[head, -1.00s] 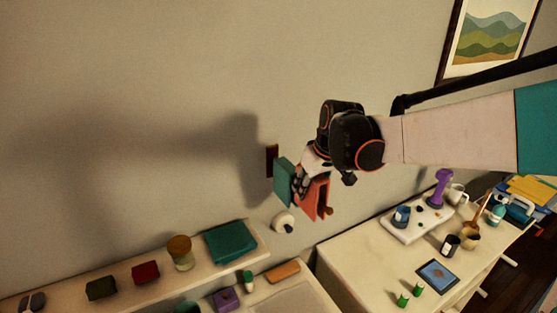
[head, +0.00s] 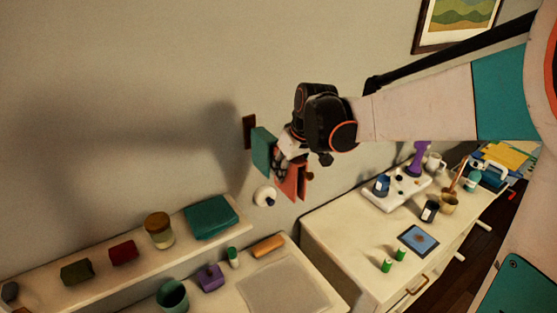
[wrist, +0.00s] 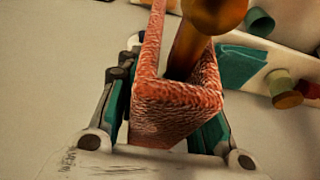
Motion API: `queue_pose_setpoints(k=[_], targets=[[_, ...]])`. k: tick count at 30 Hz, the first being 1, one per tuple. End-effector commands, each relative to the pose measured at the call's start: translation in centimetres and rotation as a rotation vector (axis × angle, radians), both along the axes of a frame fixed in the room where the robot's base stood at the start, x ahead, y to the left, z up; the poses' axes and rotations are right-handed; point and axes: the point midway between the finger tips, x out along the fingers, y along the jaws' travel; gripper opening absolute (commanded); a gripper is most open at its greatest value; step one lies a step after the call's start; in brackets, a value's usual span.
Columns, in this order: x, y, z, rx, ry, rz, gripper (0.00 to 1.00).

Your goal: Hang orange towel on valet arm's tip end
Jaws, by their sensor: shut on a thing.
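My gripper (head: 285,163) is shut on the folded orange towel (head: 292,182) near the wall. In the wrist view the towel (wrist: 178,100) is pinched between the two fingers and forms a U around a wooden rod (wrist: 187,50) with a round knob (wrist: 214,12) at its end. This rod looks like the valet arm; its knob (head: 308,176) shows just right of the towel in the head view. Whether the towel rests on the rod is not clear. A flat teal piece (head: 263,152) hangs left of the gripper, near a brown wall plate (head: 249,132).
Below left, a shelf (head: 110,278) holds a teal folded cloth (head: 211,217), a jar (head: 159,231) and small blocks. Below right, a white dresser (head: 350,225) holds a tablet (head: 418,240), bottles and cups. A white roll (head: 265,195) is below the gripper.

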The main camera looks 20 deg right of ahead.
Motion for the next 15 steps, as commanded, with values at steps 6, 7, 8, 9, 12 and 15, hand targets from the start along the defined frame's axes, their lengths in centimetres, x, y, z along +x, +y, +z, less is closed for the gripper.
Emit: queue_pose_setpoints(k=[6, 7, 8, 9, 12, 15], targets=[[0.00, 0.00, 0.03, 0.000, 0.000, 0.000, 0.58], [0.00, 0.00, 0.02, 0.000, 0.000, 0.000, 0.58], [0.00, 0.00, 0.02, 0.000, 0.000, 0.000, 0.58], [0.00, 0.00, 0.02, 0.000, 0.000, 0.000, 0.58], [0.00, 0.00, 0.02, 0.000, 0.000, 0.000, 0.58], [-0.03, -0.01, 0.11, 0.000, 0.000, 0.000, 0.58]])
